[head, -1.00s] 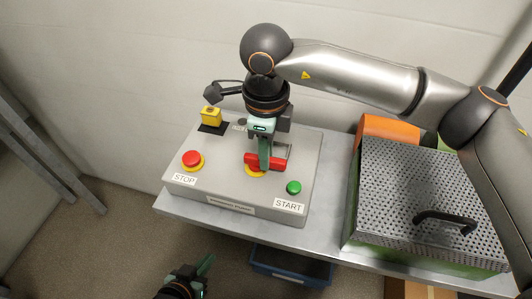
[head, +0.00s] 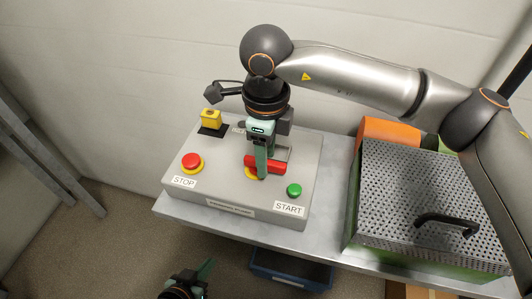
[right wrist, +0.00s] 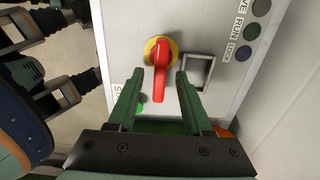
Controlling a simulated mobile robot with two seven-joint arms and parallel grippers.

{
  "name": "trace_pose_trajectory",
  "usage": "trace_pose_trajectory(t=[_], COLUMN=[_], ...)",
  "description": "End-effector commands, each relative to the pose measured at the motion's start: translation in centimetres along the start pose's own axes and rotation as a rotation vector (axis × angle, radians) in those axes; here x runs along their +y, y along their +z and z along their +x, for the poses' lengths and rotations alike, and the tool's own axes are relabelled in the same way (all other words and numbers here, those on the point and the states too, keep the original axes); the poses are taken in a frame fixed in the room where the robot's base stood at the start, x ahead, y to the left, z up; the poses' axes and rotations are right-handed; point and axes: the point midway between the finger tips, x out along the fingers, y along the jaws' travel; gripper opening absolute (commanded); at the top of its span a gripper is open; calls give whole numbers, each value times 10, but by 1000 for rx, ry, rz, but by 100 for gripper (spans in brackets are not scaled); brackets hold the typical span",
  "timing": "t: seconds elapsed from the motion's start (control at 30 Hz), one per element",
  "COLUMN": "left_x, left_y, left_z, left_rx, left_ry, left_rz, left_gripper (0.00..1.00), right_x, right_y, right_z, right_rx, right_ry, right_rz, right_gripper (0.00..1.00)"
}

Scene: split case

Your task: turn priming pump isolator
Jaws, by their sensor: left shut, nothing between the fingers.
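The isolator is a red lever handle (head: 277,167) on a yellow round base on the grey control box (head: 228,172). In the head view the handle lies roughly left to right. My right gripper (head: 261,174) points down over it, with its fingers covering the handle's middle. In the right wrist view the red handle (right wrist: 159,82) shows between the two separated fingers of the right gripper (right wrist: 160,76), with gaps on both sides. My left gripper (head: 206,268) is shut and empty at the bottom of the head view, away from the box.
A red STOP button (head: 192,161) and a green START button (head: 294,190) flank the isolator. A yellow block (head: 211,118) sits on the box's back left. A metal frame (right wrist: 198,70) stands beside the handle. A perforated cover (head: 402,190) is to the right.

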Motion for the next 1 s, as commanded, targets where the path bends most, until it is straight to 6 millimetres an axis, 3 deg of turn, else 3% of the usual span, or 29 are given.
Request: trace_pose_trajectory(t=[0.33, 0.8, 1.0], left_x=[-1, -2, -3], left_y=[0, -6, -8], left_z=[0, -2, -2], left_rx=[-1, 8, 14], left_ry=[-2, -4, -7], left_rz=[0, 2, 2], left_gripper=[0, 0, 0], right_x=[0, 0, 0], right_y=[0, 0, 0], right_z=[-10, -104, -123], right_rx=[0, -1, 0], right_ry=[-1, -1, 0], right_rz=[-1, -1, 0], right_gripper=[50, 50, 50])
